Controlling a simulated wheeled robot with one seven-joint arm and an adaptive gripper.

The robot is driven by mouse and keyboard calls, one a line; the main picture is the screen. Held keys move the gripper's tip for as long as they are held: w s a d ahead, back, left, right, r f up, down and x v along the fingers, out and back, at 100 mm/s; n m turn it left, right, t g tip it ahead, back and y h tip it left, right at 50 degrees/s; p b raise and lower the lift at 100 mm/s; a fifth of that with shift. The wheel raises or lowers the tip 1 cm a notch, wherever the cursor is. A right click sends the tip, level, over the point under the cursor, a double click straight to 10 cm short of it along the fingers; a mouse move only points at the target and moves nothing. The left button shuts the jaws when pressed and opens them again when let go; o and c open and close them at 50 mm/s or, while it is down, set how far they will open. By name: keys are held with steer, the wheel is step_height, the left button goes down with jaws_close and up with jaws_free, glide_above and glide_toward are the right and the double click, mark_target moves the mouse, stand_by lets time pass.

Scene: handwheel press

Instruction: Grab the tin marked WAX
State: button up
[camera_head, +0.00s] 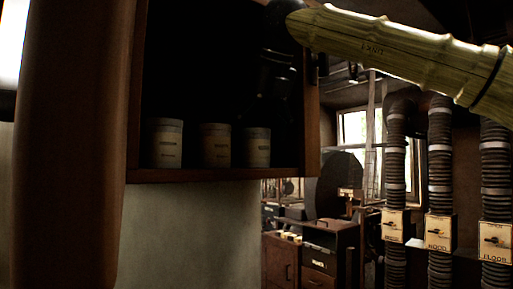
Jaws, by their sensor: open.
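Three pale tins stand upright in a row on the shelf of a dark wall cupboard: a left tin (165,143), a middle tin (215,146) and a right tin (257,148). Each has a label, but the lettering is too small and dim for me to tell which one reads WAX. My gripper (272,112) is a dim, dark shape hanging at the cupboard's right side, above the right tin. It is open and holds nothing that I can see. Its fingers are mostly lost in the shadow, so I cannot tell how close they are to the tin.
The cupboard's wooden frame (220,175) has a bottom edge below the tins and a right side post (312,110). A thick brown post (70,150) stands at left. Ribbed pipes (440,150) with switch boxes and a workbench (315,240) lie at right.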

mark_target(253, 145)
steer(key=shift+s+a, duration=0.1)
steer(key=w+f+p, duration=0.1)
steer(key=w+a+f, duration=0.1)
steer(key=w+f, duration=0.1)
steer(key=shift+w+f+p, duration=0.25)
steer(key=shift+w+p, duration=0.05)
steer(key=shift+p, duration=0.05)
steer(key=shift+s, duration=0.35)
steer(key=shift+w+f, duration=0.1)
steer(key=shift+w, duration=0.1)
steer(key=c, duration=0.7)
steer(key=shift+s, duration=0.1)
steer(key=c, duration=0.6)
